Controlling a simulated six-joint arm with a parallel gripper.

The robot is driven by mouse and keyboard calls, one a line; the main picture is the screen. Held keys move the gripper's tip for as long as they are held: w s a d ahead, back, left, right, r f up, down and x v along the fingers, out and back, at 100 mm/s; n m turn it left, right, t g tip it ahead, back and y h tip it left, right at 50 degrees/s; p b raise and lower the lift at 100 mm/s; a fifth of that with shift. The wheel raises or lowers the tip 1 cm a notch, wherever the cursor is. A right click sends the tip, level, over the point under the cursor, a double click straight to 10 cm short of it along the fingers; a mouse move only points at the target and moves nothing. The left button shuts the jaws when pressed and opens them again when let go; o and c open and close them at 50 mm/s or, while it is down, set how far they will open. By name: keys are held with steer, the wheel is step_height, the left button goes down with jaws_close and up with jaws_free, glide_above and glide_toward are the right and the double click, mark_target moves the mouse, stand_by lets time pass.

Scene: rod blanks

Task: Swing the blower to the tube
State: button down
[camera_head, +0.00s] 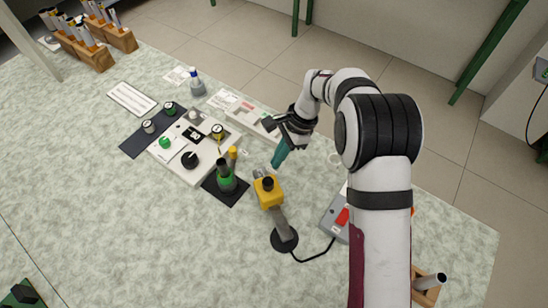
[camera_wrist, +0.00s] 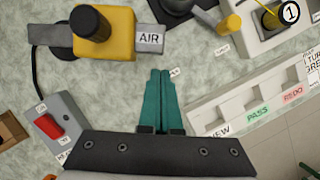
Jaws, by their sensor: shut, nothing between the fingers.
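The blower (camera_head: 268,196) has a yellow head with a black knob on top and a grey arm running to a round black base. In the wrist view the yellow head (camera_wrist: 114,36) is at the upper left, beside an AIR label. A green and black holder (camera_head: 227,182) stands on a dark mat left of the blower, with a yellow-ended piece (camera_head: 233,153) beside it; I cannot tell which part is the tube. My gripper (camera_head: 278,163) is above the table, behind the blower head and apart from it. Its teal fingers (camera_wrist: 160,73) are together and empty.
A grey box with a red switch (camera_head: 342,217) is wired to the blower base. A pale sorting tray (camera_wrist: 262,108) marked PASS and REDO lies right of my fingers in the wrist view. A white panel with knobs (camera_head: 188,150) is to the left. The front-left table is clear.

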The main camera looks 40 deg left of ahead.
steer(key=shift+s+a, duration=0.3)
steer(key=shift+s, duration=0.2)
steer(key=s+a+n, duration=0.1)
steer(key=s+a+n+h, duration=0.1)
steer(key=s+n, duration=0.1)
steer(key=s+a+n, duration=0.1)
steer(key=s, duration=0.1)
steer(key=shift+s+a+n+g+h, duration=0.25)
steer(key=shift+a+n+g+h, duration=0.05)
steer(key=shift+a+h, duration=0.1)
